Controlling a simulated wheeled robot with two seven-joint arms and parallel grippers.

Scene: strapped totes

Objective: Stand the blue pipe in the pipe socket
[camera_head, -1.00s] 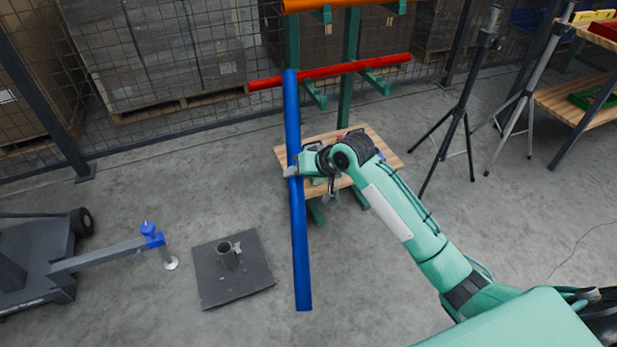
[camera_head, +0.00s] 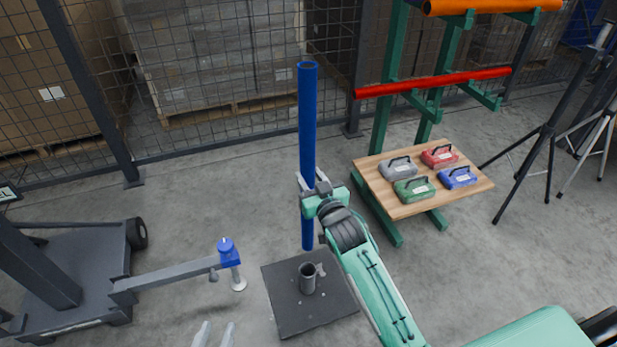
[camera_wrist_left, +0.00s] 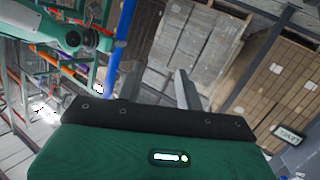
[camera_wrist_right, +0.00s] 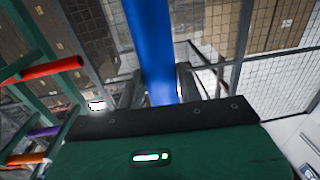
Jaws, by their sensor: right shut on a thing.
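The blue pipe (camera_head: 308,120) stands about upright in the head view, its lower end off the floor. My right gripper (camera_head: 318,193) is shut on it below its middle; the right wrist view shows the pipe (camera_wrist_right: 152,45) between the fingers (camera_wrist_right: 160,85). The pipe socket (camera_head: 308,280) is a short grey tube with a side clamp screw on a dark square base plate (camera_head: 288,312). The pipe's lower end appears just above the socket's mouth in the picture, apart from it; its exact depth is unclear. My left gripper (camera_head: 214,335) is open and empty, at the bottom edge; it also shows in the left wrist view (camera_wrist_left: 158,85).
A wooden board (camera_head: 400,208) with several coloured cases stands right of the pipe, by a green rack holding a red pipe (camera_head: 430,83) and an orange pipe (camera_head: 490,6). A grey wheeled machine with a blue-tipped arm (camera_head: 180,275) is left of the socket. Tripods stand at right.

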